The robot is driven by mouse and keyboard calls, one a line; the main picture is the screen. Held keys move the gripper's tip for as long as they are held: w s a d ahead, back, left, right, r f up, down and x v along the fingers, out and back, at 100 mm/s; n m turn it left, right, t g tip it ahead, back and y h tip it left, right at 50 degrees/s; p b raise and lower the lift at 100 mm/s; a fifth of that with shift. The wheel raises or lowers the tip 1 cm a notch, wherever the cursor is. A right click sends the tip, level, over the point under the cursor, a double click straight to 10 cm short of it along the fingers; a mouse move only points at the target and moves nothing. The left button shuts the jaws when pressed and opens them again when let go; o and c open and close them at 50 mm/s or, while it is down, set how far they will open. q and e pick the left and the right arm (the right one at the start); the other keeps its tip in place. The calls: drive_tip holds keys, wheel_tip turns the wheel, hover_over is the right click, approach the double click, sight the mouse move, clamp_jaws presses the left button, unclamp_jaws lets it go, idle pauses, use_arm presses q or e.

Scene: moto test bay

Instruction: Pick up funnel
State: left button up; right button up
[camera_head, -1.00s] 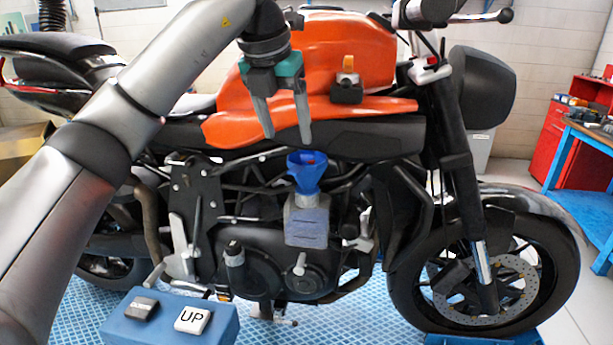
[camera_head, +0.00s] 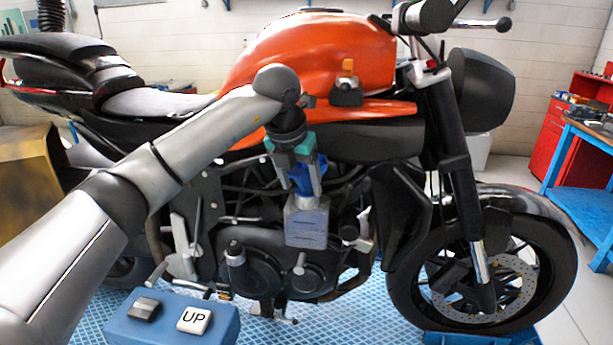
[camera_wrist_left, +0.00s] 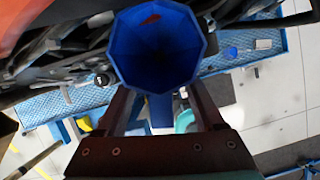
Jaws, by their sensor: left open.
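The blue funnel (camera_head: 301,182) sits upright on top of a grey-blue bottle (camera_head: 306,224) in front of the motorcycle's engine. My left gripper (camera_head: 305,190) points down at the funnel with its open fingers around or beside it; the fingers partly hide the funnel in the head view. In the left wrist view the wide mouth of the funnel (camera_wrist_left: 154,48) faces the camera, with one finger on each side. I cannot tell whether the fingers touch it. A small red mark shows inside the mouth. My right gripper is not in view.
The motorcycle's orange tank (camera_head: 330,50) and engine (camera_head: 285,270) stand close behind the gripper. A small orange-topped black device (camera_head: 346,90) sits on the body above. A blue box with an UP button (camera_head: 172,322) is at the front left. A red cabinet (camera_head: 545,130) stands far right.

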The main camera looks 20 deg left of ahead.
use_arm(q)
clamp_jaws()
idle(0.6)
